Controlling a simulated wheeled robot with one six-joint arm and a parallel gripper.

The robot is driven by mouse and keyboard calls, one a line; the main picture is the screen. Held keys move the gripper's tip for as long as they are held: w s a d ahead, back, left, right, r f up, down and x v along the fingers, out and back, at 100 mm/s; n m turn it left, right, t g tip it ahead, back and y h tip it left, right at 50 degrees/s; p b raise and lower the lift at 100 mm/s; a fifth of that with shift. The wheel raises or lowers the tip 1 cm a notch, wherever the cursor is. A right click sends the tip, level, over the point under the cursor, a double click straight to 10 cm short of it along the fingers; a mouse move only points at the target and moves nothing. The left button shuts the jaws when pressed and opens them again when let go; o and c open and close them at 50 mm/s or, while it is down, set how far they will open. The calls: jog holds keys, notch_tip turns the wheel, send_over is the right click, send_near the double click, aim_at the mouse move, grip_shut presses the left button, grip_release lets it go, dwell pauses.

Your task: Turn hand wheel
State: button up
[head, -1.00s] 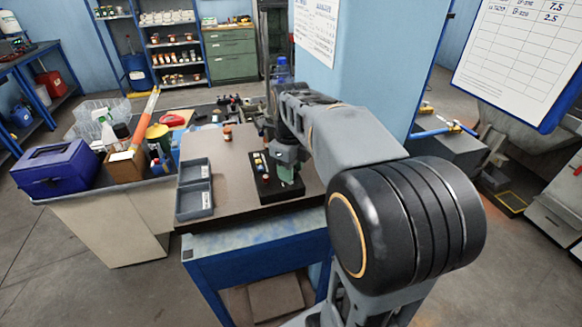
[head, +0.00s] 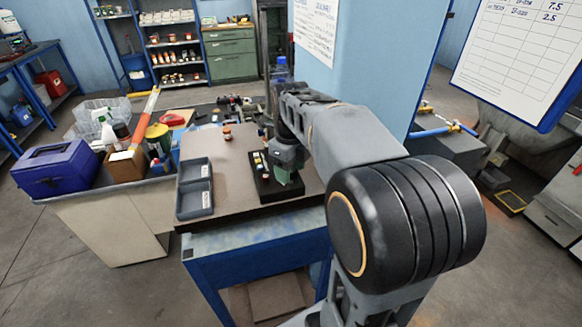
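My gripper (head: 284,176) points down over the right part of a black block (head: 268,194) on the brown bench top (head: 232,215). The gripper is small and dark here, and its fingers cannot be made out, so I cannot tell whether they are open or shut or touch anything. A small green patch shows at its lower end. Small yellow, red and white pieces (head: 259,163) stand on the block just left of the gripper. I cannot make out a hand wheel; it may be hidden behind my arm or gripper.
A grey two-compartment tray (head: 195,200) lies left of the block. A small orange-brown jar (head: 227,133) stands behind. A purple toolbox (head: 55,168) and a brown box (head: 124,165) stand on the left bench. A light blue panel (head: 385,60) rises behind my arm.

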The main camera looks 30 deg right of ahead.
jog(key=shift+r, duration=0.1)
dwell(0.4)
notch_tip(320, 180, up, 8)
jog(key=p, duration=0.7)
dwell(0.3)
